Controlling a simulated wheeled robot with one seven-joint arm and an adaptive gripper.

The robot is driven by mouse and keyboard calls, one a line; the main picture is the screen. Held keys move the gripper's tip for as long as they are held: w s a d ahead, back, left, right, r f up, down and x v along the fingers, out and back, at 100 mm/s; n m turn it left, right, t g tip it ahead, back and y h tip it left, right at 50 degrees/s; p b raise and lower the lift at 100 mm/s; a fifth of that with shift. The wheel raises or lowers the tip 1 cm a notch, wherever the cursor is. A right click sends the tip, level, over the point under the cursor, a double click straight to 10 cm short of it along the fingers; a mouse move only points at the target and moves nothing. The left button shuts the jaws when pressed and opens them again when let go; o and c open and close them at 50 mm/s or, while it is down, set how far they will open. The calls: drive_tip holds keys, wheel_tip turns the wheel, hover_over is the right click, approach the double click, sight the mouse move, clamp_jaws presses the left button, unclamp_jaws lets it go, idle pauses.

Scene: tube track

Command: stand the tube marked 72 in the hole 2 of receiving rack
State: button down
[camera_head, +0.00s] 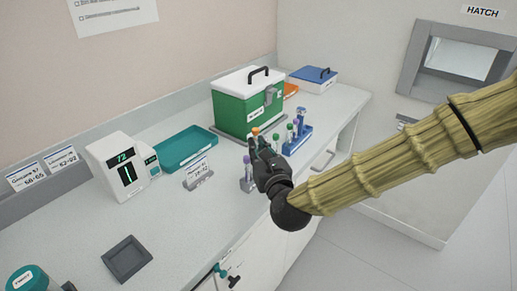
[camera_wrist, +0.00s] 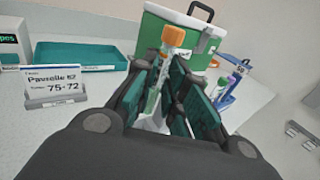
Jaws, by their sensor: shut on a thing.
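My gripper (camera_head: 258,147) is shut on a tube with an orange cap (camera_head: 255,130) and holds it upright above the counter. In the wrist view the tube's orange cap (camera_wrist: 172,37) stands above my gripper's fingers (camera_wrist: 165,90), and its lower part is partly hidden. No number on the tube is readable. A blue rack (camera_head: 303,136) holding several tubes with green and purple caps stands just right of my gripper; it shows in part at the right of the wrist view (camera_wrist: 229,97). Its hole numbers are not readable. A purple-capped tube (camera_head: 248,160) stands beside my gripper, its holder partly hidden.
A green box (camera_head: 235,112) with a white lid stands behind my gripper. A teal tray (camera_head: 187,148), a sign holder (camera_head: 198,174) and a white device displaying 72 (camera_head: 118,165) are to the left. A dark square tray (camera_head: 127,258) lies in front, with clear counter around it.

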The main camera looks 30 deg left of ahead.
drive_tip(key=shift+f, duration=0.3)
drive_tip(key=shift+f+b, duration=0.65)
drive_tip(key=shift+f+b, duration=1.55)
drive_tip(key=shift+f, duration=0.3)
idle(1.2)
drive_tip(key=c, duration=1.4)
unclamp_jaws()
drive_tip(key=shift+s+d, duration=0.1)
drive_tip(key=v, duration=1.1)
drive_tip(key=shift+s+d+r, duration=0.1)
drive_tip(key=shift+s+d, duration=0.15)
drive_tip(key=shift+d, duration=0.05)
